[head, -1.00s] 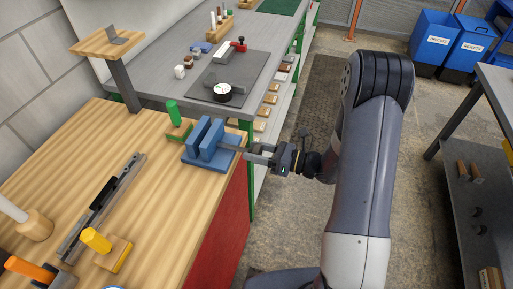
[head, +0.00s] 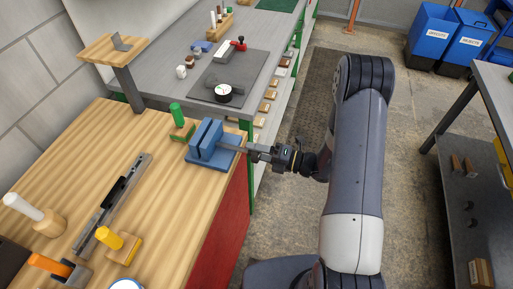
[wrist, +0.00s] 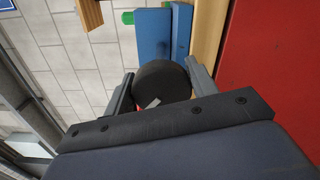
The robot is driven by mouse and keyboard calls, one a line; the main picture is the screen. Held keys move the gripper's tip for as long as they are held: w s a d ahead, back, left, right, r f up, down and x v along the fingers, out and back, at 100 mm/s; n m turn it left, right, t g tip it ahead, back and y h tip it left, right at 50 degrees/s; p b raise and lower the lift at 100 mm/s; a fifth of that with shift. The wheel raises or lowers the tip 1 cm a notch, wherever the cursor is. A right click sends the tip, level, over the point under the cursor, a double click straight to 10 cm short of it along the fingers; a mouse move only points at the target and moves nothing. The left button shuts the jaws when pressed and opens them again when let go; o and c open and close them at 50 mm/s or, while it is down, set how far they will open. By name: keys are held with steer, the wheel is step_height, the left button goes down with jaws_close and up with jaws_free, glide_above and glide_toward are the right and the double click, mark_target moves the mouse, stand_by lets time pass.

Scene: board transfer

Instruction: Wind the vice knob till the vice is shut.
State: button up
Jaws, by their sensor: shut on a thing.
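The blue vice (head: 210,146) stands at the right edge of the wooden bench, its two upright jaws close together with only a thin dark line showing between them. It also shows at the top of the wrist view (wrist: 153,36). Its screw runs right from the jaws to my gripper (head: 260,151). In the wrist view the round dark knob (wrist: 162,80) sits between the two fingers of my gripper (wrist: 164,86), which is shut on it. I cannot tell whether the jaws touch. The knob is mostly hidden by the fingers in the head view.
A green-handled piece (head: 176,115) stands just behind the vice. A steel rail (head: 112,205) and yellow-handled (head: 110,238) and orange-handled (head: 50,266) pieces lie on the bench to the left. A grey table (head: 165,85) with a dial gauge (head: 223,92) adjoins behind. Floor right of the bench is open.

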steer(key=shift+f+m+p, duration=0.1)
steer(key=shift+m+p, duration=0.4)
steer(key=shift+m, duration=1)
steer(key=o, duration=0.9)
steer(key=shift+d, duration=0.15)
steer(key=b+v, duration=0.2)
steer(key=v, duration=0.8)
steer(key=shift+s+d+b, duration=0.1)
steer(key=shift+d+b, duration=0.2)
steer(key=shift+a, duration=0.1)
steer(key=p+x, duration=0.2)
steer(key=x, duration=0.8)
steer(key=shift+a+p, duration=0.35)
